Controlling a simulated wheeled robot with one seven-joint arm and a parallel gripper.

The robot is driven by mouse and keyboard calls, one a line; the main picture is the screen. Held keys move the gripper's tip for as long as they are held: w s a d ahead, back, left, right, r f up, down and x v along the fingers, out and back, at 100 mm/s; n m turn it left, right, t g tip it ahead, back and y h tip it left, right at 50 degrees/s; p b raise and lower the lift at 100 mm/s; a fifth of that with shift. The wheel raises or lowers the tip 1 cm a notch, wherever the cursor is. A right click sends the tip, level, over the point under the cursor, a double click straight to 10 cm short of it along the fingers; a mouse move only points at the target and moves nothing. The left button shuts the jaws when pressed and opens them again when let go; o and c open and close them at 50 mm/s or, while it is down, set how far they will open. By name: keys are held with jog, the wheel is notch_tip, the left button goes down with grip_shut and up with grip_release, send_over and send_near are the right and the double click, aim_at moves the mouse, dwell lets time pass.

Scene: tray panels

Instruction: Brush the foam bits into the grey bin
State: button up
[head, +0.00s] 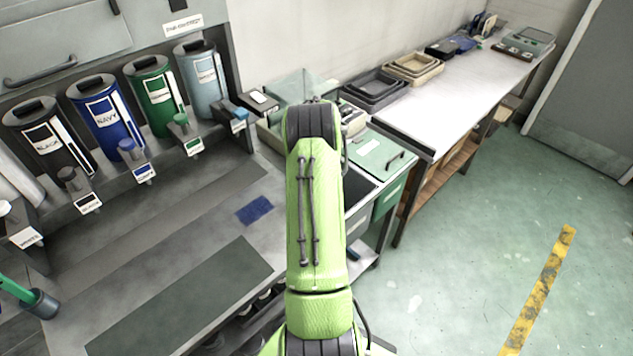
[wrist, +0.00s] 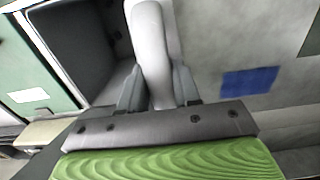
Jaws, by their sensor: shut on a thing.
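My gripper (wrist: 158,84) is shut on a smooth pale grey rounded piece (wrist: 151,45), perhaps a brush handle; its far end leaves the wrist view. In the head view my green arm hides the gripper and what it holds. The grey bin (head: 358,222) stands at the bench's right end, partly behind my arm. Its dark open inside (wrist: 78,45) shows left of the held piece in the wrist view. A flat blue patch (head: 255,210) lies on the grey bench, also in the wrist view (wrist: 248,82). I cannot make out separate foam bits.
Labelled canisters, black (head: 48,140), navy (head: 106,118), green (head: 157,95) and pale blue (head: 203,78), line the bench's back. A green-lidded bin (head: 385,157) adjoins the grey bin. A dark green mat (head: 185,300) lies at the front. A white table (head: 450,95) stands right.

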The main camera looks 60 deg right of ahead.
notch_tip(320, 180, up, 7)
jog(key=p, duration=0.4)
jog(key=shift+r, duration=0.1)
grip_shut()
jog(key=shift+f+b, duration=1.65)
jog(key=shift+f, duration=0.15)
jog(key=shift+w+a, duration=0.1)
